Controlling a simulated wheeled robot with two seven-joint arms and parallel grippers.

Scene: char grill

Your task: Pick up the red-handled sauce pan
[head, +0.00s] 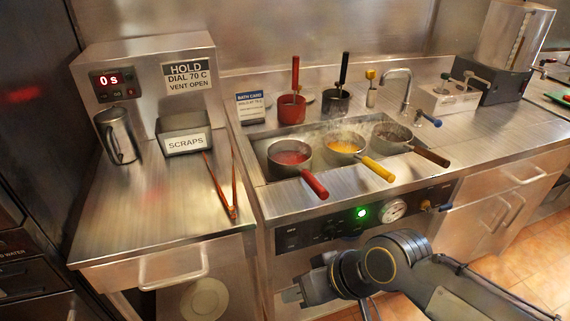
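The red-handled sauce pan (289,158) sits in the bath well at the left, with red sauce in it. Its red handle (314,184) points to the lower right over the well's front edge. My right gripper (292,296) is low in front of the counter, below the control panel and apart from the pan. Its fingers point left, and I cannot tell whether they are open or shut. My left gripper is not in view.
A yellow-handled pan (344,147) and a brown-handled pan (391,137) sit to the right in the same steaming well. Tongs (226,193) lie on the left counter near a scraps bin (185,143). The control panel (335,222) and counter edge stand above my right gripper.

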